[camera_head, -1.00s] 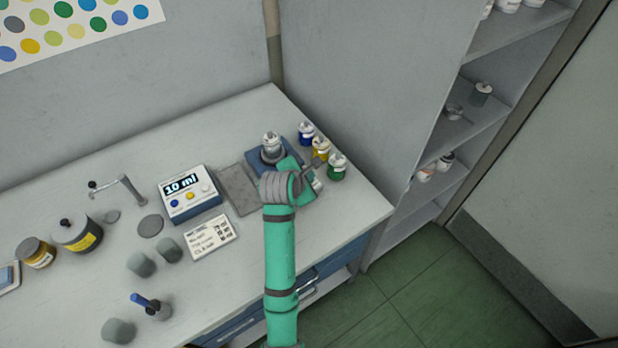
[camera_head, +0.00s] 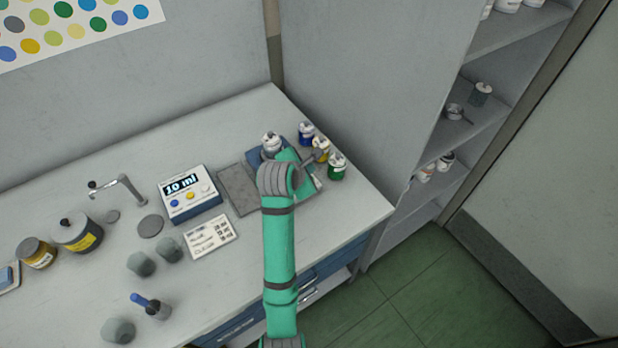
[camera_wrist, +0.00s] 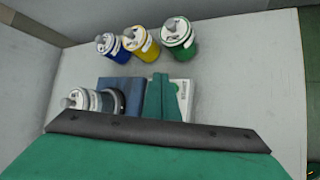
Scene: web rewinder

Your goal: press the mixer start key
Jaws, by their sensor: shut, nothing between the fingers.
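The mixer (camera_head: 254,158) is a low blue unit on the bench, partly behind my arm. It also shows in the wrist view as a blue base (camera_wrist: 122,84) with a pale panel (camera_wrist: 185,92) at its right. A white-capped container (camera_head: 271,142) stands on the mixer; it also shows in the wrist view (camera_wrist: 96,101). My green gripper (camera_wrist: 160,77) is shut and empty, in front of or over the mixer between the blue base and the pale panel. I cannot tell whether it touches. I cannot make out the start key; the gripper and wrist cover part of the mixer.
Blue (camera_head: 306,133), yellow (camera_head: 321,150) and green (camera_head: 337,168) bottles stand close behind and right of the mixer.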

